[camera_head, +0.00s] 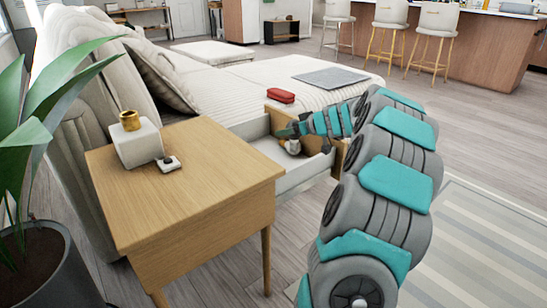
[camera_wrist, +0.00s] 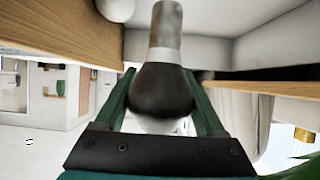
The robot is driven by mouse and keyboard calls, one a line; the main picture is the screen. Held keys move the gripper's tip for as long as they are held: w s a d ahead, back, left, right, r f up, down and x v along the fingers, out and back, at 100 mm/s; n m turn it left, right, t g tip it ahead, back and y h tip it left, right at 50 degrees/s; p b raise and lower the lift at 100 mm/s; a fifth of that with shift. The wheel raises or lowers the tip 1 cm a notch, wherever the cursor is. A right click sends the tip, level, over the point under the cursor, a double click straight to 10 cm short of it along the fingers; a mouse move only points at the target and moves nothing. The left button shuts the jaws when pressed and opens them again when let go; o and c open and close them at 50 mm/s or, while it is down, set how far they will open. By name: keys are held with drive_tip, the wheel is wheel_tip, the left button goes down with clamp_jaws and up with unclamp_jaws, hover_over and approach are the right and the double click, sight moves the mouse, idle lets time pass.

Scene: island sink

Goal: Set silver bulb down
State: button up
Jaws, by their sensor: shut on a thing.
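The silver bulb (camera_wrist: 165,90) has a grey metal neck and a dark, rounded body. In the wrist view it sits between the two green fingers of my gripper (camera_wrist: 163,88), which is shut on it. In the head view my gripper (camera_head: 287,134) is at the open drawer (camera_head: 308,174) beside the wooden nightstand (camera_head: 190,190). A small pale rounded shape (camera_head: 292,147) shows just below the fingers there; I cannot tell whether it is the held bulb. Whether the bulb touches the drawer is hidden.
A white cube with a gold cup (camera_head: 137,143) and a small white item (camera_head: 169,164) stand on the nightstand, whose front top is clear. A red case (camera_head: 281,96) and a grey laptop-like slab (camera_head: 331,78) lie on the bed. A potted plant (camera_head: 45,265) stands at left.

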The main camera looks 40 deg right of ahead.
wheel_tip(320, 180, down, 8)
drive_tip(key=shift+r+b, duration=0.15)
drive_tip(key=shift+b, duration=0.25)
